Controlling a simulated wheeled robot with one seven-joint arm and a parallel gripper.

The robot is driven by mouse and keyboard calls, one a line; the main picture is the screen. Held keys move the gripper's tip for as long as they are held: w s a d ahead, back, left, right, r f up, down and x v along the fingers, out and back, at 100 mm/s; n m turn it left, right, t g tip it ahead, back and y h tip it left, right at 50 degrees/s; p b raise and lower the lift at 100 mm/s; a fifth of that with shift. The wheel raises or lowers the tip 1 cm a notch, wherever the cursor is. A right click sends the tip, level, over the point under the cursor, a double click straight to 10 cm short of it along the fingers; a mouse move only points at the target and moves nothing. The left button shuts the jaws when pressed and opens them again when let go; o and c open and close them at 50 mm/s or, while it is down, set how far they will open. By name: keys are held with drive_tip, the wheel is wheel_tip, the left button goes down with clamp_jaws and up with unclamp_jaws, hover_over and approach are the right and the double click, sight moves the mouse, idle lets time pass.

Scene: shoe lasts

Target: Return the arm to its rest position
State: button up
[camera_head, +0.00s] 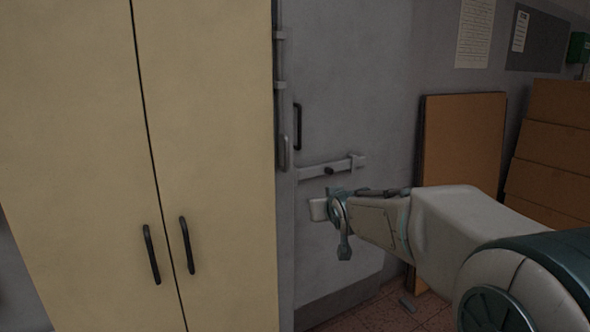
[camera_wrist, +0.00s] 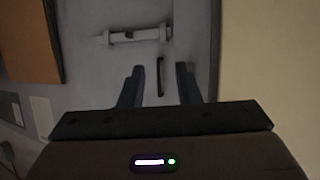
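My arm (camera_head: 440,225) reaches in from the lower right in the head view. My gripper (camera_head: 340,225) is at its end, in front of the grey door (camera_head: 350,100), below the bolt and the door's dark handle. In the wrist view my gripper (camera_wrist: 159,76) has its two dark fingers apart, with nothing held between them. The dark handle (camera_wrist: 160,77) appears in the gap between the fingers, touching neither in the picture. The handle (camera_head: 297,127) also shows in the head view.
A sliding bolt (camera_head: 332,168) sits on the grey door. A cream cabinet (camera_head: 80,120) with two dark handles fills the left. Brown boards (camera_head: 462,140) and stacked brown boxes (camera_head: 550,140) stand at the right, behind my arm. Little tiled floor (camera_head: 385,312) shows.

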drive_tip(key=s+d+f+g, duration=0.2)
drive_tip(key=s+f+g, duration=0.1)
drive_tip(key=s, duration=0.8)
drive_tip(key=s+d+f+m+g+h, duration=0.1)
drive_tip(key=s+d+f+g, duration=0.1)
drive_tip(key=s+f, duration=0.4)
drive_tip(key=s+d+f+m+g, duration=0.1)
drive_tip(key=s+d+f+g, duration=0.2)
drive_tip(key=s, duration=1.3)
drive_tip(key=shift+s+f+g+h, duration=0.3)
drive_tip(key=shift+s+f+g, duration=0.1)
drive_tip(key=shift+f+g, duration=0.55)
